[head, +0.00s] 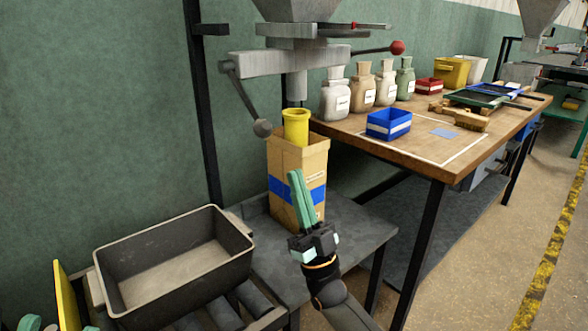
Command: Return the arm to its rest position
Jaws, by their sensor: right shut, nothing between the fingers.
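My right gripper (296,176) has teal fingers that lie together and point up, with nothing between them. It is in front of a tall tan paper bag (312,160) with a blue band, and hides part of the bag's front. I cannot tell whether the fingers touch the bag. My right arm comes in from the bottom, right of centre. Teal pieces of my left gripper (30,322) show at the bottom left edge. Most of it is cut off, so its opening is unclear.
The bag stands on a grey metal shelf (335,240) under a spout with a yellow tube (296,125). An empty dark bin (170,262) sits on rollers at left. A wooden table (440,155) at right holds several sacks and a blue tray (388,125). The floor at right is clear.

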